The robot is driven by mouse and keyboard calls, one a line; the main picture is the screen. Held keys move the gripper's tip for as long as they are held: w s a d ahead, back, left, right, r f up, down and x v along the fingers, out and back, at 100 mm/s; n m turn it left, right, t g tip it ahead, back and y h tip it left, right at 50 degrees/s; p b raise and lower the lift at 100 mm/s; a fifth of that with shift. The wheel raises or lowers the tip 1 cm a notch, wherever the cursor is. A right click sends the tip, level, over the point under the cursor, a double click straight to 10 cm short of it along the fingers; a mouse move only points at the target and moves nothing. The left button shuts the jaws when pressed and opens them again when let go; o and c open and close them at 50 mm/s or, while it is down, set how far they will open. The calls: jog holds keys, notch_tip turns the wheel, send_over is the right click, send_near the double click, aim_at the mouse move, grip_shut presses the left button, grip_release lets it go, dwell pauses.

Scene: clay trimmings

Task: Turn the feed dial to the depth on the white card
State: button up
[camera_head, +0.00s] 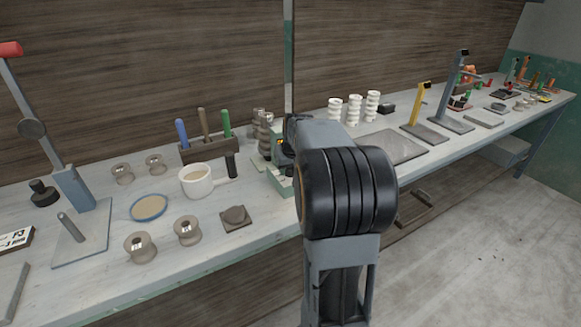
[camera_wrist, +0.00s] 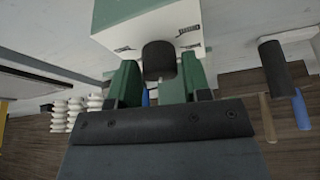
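The white card (camera_head: 17,240) lies at the left end of the bench in the head view. Its black print is small and partly cut off; it seems to show a 3 and "mm". A green and white machine (camera_wrist: 150,22) fills the top of the wrist view, with small black markings on its pale face. A black round dial (camera_wrist: 160,60) sticks out of that face. My gripper (camera_wrist: 160,72) has its two green fingers apart, one on each side of the dial. I cannot tell whether they touch it. In the head view my arm hides the dial and most of the machine (camera_head: 279,180).
A white mug (camera_head: 197,181), several metal spools (camera_head: 141,247), a blue-rimmed dish (camera_head: 148,207) and a rack of coloured handles (camera_head: 207,150) stand left of the machine. White ribbed pieces (camera_head: 354,109) and a flat grey plate (camera_head: 392,146) lie to the right.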

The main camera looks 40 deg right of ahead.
jog(key=shift+o, duration=1.4)
jog(key=p+v, duration=0.1)
jog(key=v, duration=1.2)
jog(key=shift+s+r, duration=0.2)
jog(key=shift+r, duration=0.2)
jog(key=shift+a, duration=0.1)
